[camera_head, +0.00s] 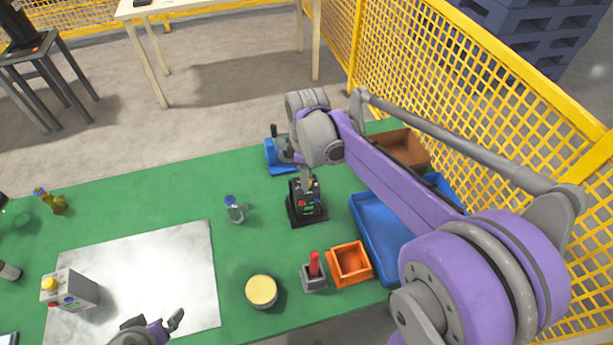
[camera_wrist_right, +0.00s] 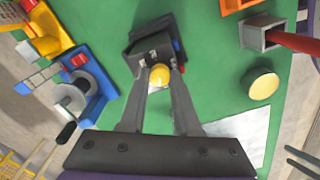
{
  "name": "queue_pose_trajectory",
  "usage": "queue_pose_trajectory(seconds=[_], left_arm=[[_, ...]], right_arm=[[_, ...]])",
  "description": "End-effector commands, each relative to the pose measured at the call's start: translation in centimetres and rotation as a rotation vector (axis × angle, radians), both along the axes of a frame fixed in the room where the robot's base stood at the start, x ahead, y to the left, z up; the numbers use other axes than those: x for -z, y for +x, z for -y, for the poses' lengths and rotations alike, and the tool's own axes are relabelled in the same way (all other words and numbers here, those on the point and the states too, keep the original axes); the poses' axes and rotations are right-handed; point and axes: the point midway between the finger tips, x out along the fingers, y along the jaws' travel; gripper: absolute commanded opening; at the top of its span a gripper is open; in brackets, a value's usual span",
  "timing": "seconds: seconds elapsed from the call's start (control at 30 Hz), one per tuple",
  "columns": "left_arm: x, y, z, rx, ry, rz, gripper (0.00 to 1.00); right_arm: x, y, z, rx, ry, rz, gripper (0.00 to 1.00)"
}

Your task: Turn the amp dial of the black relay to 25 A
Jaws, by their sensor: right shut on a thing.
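The black relay (camera_head: 306,208) stands on the green table top, right of the middle in the head view. It also shows in the right wrist view (camera_wrist_right: 150,45), seen from above. Its round yellow dial (camera_wrist_right: 159,75) sits between my right fingertips. My right gripper (camera_wrist_right: 159,84) is shut on this dial, pointing down from above; in the head view it (camera_head: 307,182) partly hides the relay's top. The dial's scale and setting cannot be read. My left gripper (camera_head: 158,325) is low in the head view, empty, away from the relay, its fingers apart.
A blue bin (camera_head: 375,225), an orange tray (camera_head: 350,264) and a red-handled grey block (camera_head: 314,278) stand near the relay. A metal sheet (camera_head: 180,265) covers the left front. Yellow fencing (camera_head: 470,75) stands behind.

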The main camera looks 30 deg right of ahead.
Motion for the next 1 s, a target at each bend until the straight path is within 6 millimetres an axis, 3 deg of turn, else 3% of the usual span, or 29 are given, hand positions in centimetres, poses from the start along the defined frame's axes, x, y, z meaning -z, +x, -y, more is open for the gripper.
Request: queue_pose_trajectory(seconds=[1.0], left_arm=[[0.87, -0.27, 0.0, 0.0, 0.0, -0.005, 1.0]], right_arm=[[-0.02, 0.04, 0.02, 0.963, 0.0, 0.001, 0.0]])
